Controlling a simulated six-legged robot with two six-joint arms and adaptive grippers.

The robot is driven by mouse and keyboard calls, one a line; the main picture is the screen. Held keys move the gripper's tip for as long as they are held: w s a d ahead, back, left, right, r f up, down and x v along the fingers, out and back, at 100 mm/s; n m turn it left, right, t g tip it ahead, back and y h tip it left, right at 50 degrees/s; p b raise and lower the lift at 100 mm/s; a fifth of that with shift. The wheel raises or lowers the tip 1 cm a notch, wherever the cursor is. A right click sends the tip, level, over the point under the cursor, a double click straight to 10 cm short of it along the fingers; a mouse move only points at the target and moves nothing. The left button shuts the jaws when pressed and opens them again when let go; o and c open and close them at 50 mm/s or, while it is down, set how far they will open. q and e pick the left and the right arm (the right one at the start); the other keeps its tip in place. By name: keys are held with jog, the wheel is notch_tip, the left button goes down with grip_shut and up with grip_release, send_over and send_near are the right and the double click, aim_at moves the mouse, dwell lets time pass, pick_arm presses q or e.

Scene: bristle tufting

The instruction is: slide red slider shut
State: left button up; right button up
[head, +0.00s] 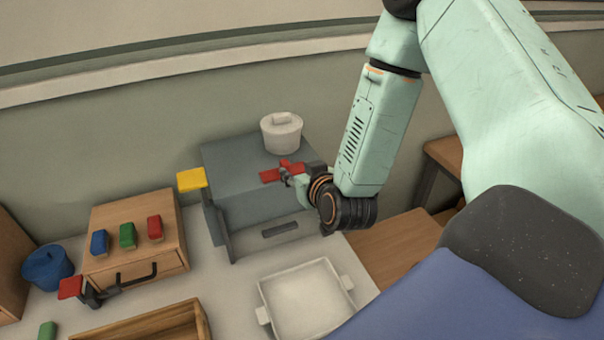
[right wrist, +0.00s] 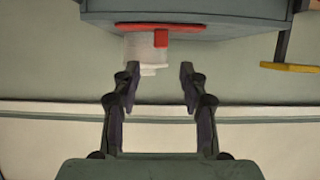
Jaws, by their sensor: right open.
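The red slider (head: 270,176) lies on the top of the grey cabinet (head: 228,160), near its right side. My right gripper (head: 288,177) is at the slider, and its jaws partly cover it in the head view. In the right wrist view, the red slider (right wrist: 150,26) shows as a flat red strip with a raised red block, beyond the fingertips. There my right gripper (right wrist: 160,78) is open, with nothing between its fingers. I cannot tell whether a finger touches the slider.
A white lidded pot (head: 282,133) stands on the cabinet behind the slider. A yellow handle (head: 191,180) sticks out at the cabinet's left. A white tray (head: 306,292) lies in front. A wooden box (head: 133,220) with coloured blocks stands left.

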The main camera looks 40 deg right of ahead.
jog(key=shift+v, duration=1.1)
jog(key=shift+d, duration=0.15)
jog(key=shift+s+f, duration=0.1)
jog(key=shift+s, duration=0.05)
